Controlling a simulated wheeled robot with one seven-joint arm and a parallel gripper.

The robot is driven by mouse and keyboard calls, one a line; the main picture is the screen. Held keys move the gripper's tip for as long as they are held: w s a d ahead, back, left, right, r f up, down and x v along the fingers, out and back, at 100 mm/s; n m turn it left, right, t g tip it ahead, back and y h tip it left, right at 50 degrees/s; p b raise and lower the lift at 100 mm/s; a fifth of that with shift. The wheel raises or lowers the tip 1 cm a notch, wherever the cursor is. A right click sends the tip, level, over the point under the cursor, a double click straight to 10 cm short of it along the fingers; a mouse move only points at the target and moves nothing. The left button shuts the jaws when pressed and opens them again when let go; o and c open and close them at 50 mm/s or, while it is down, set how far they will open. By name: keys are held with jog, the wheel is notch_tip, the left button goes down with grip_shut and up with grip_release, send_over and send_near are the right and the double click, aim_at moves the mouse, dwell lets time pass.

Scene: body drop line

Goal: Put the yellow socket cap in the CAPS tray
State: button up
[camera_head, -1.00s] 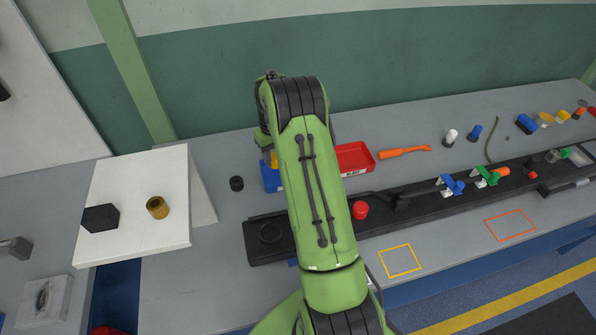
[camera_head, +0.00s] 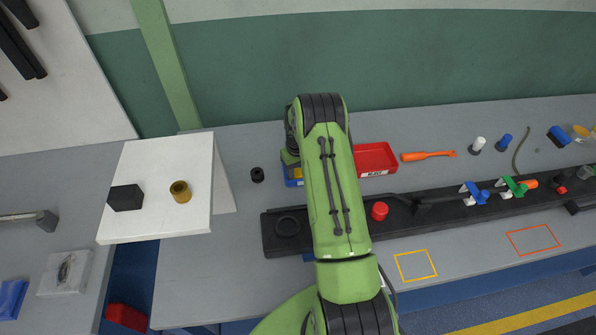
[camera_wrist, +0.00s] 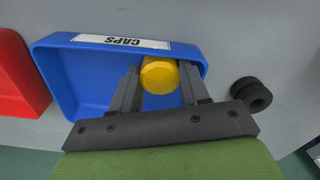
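The yellow socket cap (camera_wrist: 160,76) sits between the two fingers of my gripper (camera_wrist: 160,84) in the wrist view, with both fingers against its sides. The blue CAPS tray (camera_wrist: 82,80) lies beneath, its white label on the far rim. The cap is over the right part of the tray; whether it touches the tray floor is unclear. In the head view my arm hides most of the blue tray (camera_head: 293,182) and my gripper; only a sliver of yellow shows there.
A red tray (camera_wrist: 14,75) is left of the blue one in the wrist view and right of it in the head view (camera_head: 376,157). A black grooved part (camera_wrist: 251,94) stands close to the blue tray. A white stand (camera_head: 150,215) holds a black block and a brass ring.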

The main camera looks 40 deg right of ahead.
aim_at(297, 172)
jog(key=shift+o, duration=0.6)
jog(key=shift+r+p, duration=0.35)
jog(key=shift+r, duration=0.05)
notch_tip(297, 172, up, 12)
jog(key=s+a+r+t, duration=0.1)
jog(key=s+a+r, duration=0.2)
jog(key=a+r, duration=0.3)
jog(key=s+a+r+t, duration=0.15)
jog(key=a+r, duration=0.25)
jog(key=r, duration=0.4)
jog(key=s+a+r+n+t, duration=0.1)
jog(key=s+a+r, duration=0.6)
jog(key=s, duration=0.4)
jog(key=s+a+f+t, duration=0.1)
jog(key=s+a, duration=0.3)
jog(key=s, duration=0.8)
jog(key=shift+s+n+t, duration=0.35)
jog(key=shift+n+t, duration=0.05)
jog(key=shift+t, duration=0.15)
